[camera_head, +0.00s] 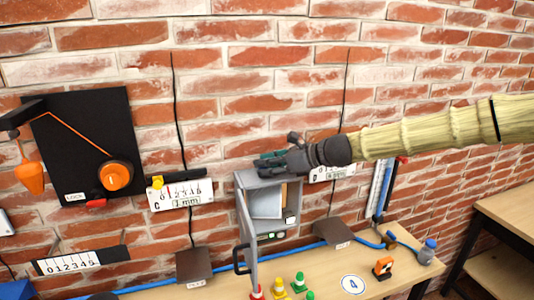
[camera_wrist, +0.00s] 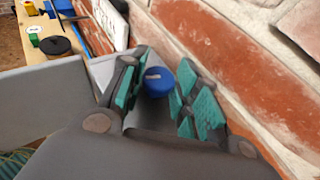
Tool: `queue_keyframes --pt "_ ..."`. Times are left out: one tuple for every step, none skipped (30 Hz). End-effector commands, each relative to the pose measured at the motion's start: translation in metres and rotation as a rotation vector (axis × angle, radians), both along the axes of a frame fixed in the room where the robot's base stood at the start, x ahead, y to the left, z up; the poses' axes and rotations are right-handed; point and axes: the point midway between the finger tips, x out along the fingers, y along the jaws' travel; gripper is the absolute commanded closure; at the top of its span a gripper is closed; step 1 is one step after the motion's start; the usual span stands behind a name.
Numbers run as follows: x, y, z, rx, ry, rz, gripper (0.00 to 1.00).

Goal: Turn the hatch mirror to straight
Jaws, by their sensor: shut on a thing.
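The grey hatch box (camera_head: 241,183) is fixed to the brick wall, with its door (camera_head: 247,232) swung open toward the front. Inside it a pale panel, which looks like the mirror (camera_head: 265,204), stands at an angle. A blue knob (camera_wrist: 158,80) with a small light mark shows in the wrist view. My gripper (camera_head: 268,160) is at the top of the hatch box. In the wrist view its teal-padded fingers (camera_wrist: 155,92) are on both sides of the knob, shut on it. The knob is hidden in the head view.
A black board (camera_head: 85,140) with an orange cord hangs at left.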

Motion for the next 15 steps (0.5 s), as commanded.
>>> queue_keyframes --pt "0.0017 -0.0005 0.0064 -0.002 0.0 0.03 0.93" --pt "0.0021 -0.0006 0.0066 -0.001 0.001 0.051 0.93" --pt "0.0026 -0.0009 0.0061 -0.001 0.0 0.077 0.93" --pt "0.0024 -0.0007 0.0053 -0.002 0.0 0.098 0.93" --pt "0.0029 -0.0007 0.0051 -0.002 0.0 0.117 0.93" --pt "0.0031 -0.0007 0.0045 -0.001 -0.001 0.143 0.93" --pt "0.0033 -0.0009 0.0039 -0.001 0.0 0.16 0.93" --pt "0.0039 -0.0013 0.0035 -0.001 0.0 0.178 0.93" --pt "0.0038 -0.0009 0.0029 -0.003 -0.001 0.202 0.93" --pt "0.0039 -0.0008 0.003 -0.002 -0.001 0.218 0.93" --pt "0.0043 -0.0009 0.0031 -0.001 -0.002 0.233 0.93" --pt "0.0043 -0.0011 0.0028 0.0 -0.001 0.253 0.93" --pt "0.0045 -0.0012 0.0024 0.0 0.0 0.265 0.93" --pt "0.0048 -0.0012 0.0021 0.0 -0.001 0.277 0.93" --pt "0.0049 -0.0012 0.0015 -0.001 -0.001 0.293 0.93"
